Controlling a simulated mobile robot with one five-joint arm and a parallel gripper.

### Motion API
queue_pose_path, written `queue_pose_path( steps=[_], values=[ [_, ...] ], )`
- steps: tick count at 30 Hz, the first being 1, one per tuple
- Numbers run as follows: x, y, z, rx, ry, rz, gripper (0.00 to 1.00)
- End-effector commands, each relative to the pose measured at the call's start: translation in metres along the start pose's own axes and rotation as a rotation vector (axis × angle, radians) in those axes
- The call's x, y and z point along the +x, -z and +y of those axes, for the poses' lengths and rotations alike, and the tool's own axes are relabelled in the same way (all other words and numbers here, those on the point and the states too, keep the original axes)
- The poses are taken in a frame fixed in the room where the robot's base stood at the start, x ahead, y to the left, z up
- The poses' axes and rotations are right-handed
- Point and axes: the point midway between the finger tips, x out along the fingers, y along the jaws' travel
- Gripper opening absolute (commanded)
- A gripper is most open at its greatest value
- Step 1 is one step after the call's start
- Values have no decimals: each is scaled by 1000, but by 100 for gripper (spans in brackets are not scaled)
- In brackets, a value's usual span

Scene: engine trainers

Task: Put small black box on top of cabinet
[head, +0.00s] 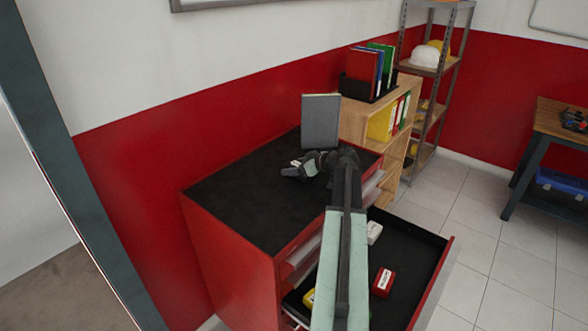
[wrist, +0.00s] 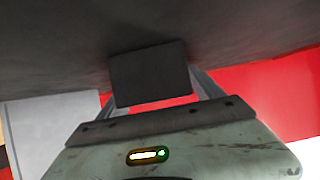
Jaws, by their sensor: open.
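The cabinet (head: 232,262) is red with a black top, and one drawer is pulled open. The jaws are open, and the box's upper edge in that view meets the dark surface (wrist: 60,50). I cannot tell the box apart from the gripper and the dark top in the head view.
A grey upright panel (head: 320,122) stands behind my gripper. The open drawer (head: 418,262) holds a red box (head: 383,282), a white box (head: 374,232) and a yellow item (head: 309,298). A wooden shelf (head: 352,125) with binders stands beyond. The cabinet top's left part is clear.

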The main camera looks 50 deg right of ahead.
Motion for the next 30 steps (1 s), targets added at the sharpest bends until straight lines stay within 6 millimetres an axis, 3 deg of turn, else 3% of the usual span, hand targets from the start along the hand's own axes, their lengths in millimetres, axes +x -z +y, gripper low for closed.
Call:
queue_pose_path(
  steps=[9, 15, 20, 30],
  values=[
    [-76, 6, -1, 2, -3, 0, 76],
    [-112, 3, 0, 2, -2, 0, 76],
    [-121, 1, 0, 0, -1, 0, 76],
    [-121, 0, 1, 0, -1, 0, 76]
  ],
)
